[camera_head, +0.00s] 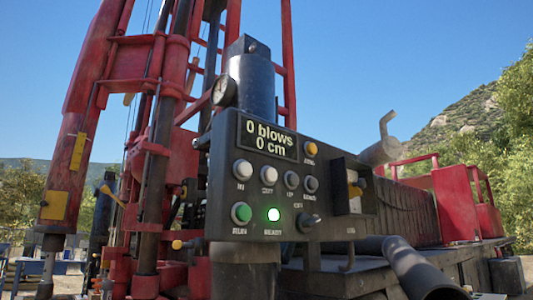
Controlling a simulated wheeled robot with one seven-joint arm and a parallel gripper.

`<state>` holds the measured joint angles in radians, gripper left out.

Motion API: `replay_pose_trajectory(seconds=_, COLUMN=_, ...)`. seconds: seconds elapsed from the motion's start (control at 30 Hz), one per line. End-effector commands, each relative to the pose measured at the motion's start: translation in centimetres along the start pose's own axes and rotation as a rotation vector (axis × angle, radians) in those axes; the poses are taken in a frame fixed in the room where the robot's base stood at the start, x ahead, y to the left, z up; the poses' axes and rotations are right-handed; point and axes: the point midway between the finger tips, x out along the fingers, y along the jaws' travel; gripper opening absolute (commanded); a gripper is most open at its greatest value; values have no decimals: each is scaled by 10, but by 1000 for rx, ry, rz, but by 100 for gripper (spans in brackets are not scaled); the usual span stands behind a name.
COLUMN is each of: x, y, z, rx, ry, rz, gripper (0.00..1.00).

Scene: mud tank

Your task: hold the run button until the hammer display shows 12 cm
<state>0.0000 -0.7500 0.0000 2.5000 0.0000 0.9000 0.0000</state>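The hammer display (269,138) is at the top of a dark control panel (226,150) and reads "0 blows" and "0 cm". Below it is a row of round white and grey buttons (269,173). Under that row, on the left, are a green button (241,212) and a bright, lit green light or button (274,214). An orange button (310,148) is to the right of the display. The small labels are too blurred to read surely, so I cannot tell which one is the run button. My gripper is not in view.
A dark knob (307,222) and an open-fronted box (353,188) are at the panel's right. A red drill mast (92,70) rises at the left. A round gauge (223,91) is above the panel. A dark pipe (415,270) lies at lower right. The space before the panel looks clear.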

Motion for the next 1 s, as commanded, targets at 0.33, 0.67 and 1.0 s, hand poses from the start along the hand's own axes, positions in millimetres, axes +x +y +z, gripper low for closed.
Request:
replay_pose_trajectory(seconds=0.33, x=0, y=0, z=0, rx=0, ry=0, rz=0, gripper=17)
replay_pose_trajectory(seconds=0.67, x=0, y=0, z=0, rx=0, ry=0, rz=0, gripper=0)
replay_pose_trajectory(seconds=1.0, x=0, y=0, z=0, rx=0, ry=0, rz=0, gripper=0)
